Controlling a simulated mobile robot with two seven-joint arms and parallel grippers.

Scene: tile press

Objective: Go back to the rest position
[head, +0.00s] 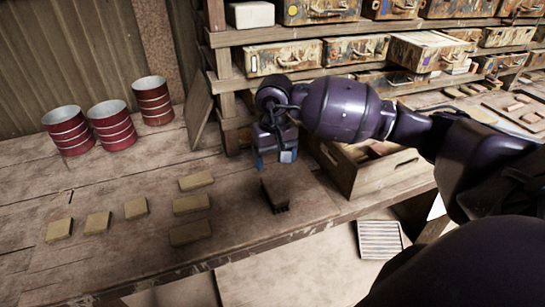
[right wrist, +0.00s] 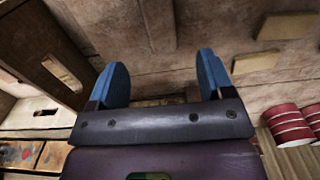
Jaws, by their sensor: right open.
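My right gripper (head: 275,157) hangs over the wooden workbench (head: 120,245), its arm coming in from the right. Its blue fingers stand apart in the right wrist view (right wrist: 163,72), with nothing between them. A dark brown block (head: 274,192) with a toothed-looking lower edge is on the bench just below the gripper in the head view; I cannot tell the exact gap. Several tan tiles (head: 190,204) lie on the bench to the left. My left gripper is not in view.
An open wooden crate (head: 350,178) stands close right of the gripper, partly behind my arm. Three red cans (head: 110,124) stand at the back left. A shelf with several worn cases (head: 283,58) rises behind. A slatted pale panel (head: 380,240) lies below the bench's front edge.

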